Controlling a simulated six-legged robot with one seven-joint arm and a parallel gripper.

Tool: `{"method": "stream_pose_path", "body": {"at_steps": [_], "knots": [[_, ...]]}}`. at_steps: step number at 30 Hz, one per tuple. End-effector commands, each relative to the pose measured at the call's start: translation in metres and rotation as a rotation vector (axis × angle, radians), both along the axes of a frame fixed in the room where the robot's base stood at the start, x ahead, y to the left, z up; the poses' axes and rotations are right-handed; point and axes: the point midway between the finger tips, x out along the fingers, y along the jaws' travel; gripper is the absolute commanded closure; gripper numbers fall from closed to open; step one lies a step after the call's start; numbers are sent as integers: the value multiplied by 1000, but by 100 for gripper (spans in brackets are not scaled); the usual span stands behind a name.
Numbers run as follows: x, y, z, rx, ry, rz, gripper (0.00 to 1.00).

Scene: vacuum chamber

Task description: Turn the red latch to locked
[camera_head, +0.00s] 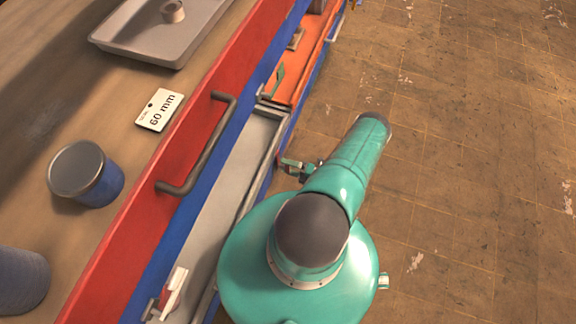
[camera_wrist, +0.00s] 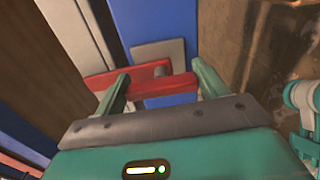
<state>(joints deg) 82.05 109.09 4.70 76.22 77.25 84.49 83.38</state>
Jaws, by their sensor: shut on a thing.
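The red latch (camera_wrist: 160,86) shows in the wrist view as a red bar in front of a grey plate (camera_wrist: 160,50) on a blue panel. A dark round pivot shows near its middle. My gripper (camera_wrist: 160,72) has its two green fingers at the latch, one toward each end, and is shut on it. In the head view my teal arm covers much of the front edge. A small green end piece shows beside the arm, and I cannot make out the latch there.
A red panel with a grey handle (camera_head: 198,150) runs along the wooden bench. On the bench are a blue lidded jar (camera_head: 87,174), a "60 mm" card (camera_head: 160,110) and a grey tray (camera_head: 120,46). A red-and-white part (camera_head: 173,292) sits low. Open floor (camera_head: 470,150) lies right.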

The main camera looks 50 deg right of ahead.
Motion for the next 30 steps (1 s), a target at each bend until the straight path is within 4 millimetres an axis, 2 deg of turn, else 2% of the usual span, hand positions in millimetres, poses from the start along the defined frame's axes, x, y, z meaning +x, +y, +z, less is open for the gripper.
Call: {"method": "stream_pose_path", "body": {"at_steps": [19, 20, 22, 30], "knots": [[-1, 0, 0, 58, 22, 1, 68], [-1, 0, 0, 57, 21, 1, 21], [-1, 0, 0, 57, 21, 1, 8], [0, 0, 0, 55, 19, 1, 5]]}}
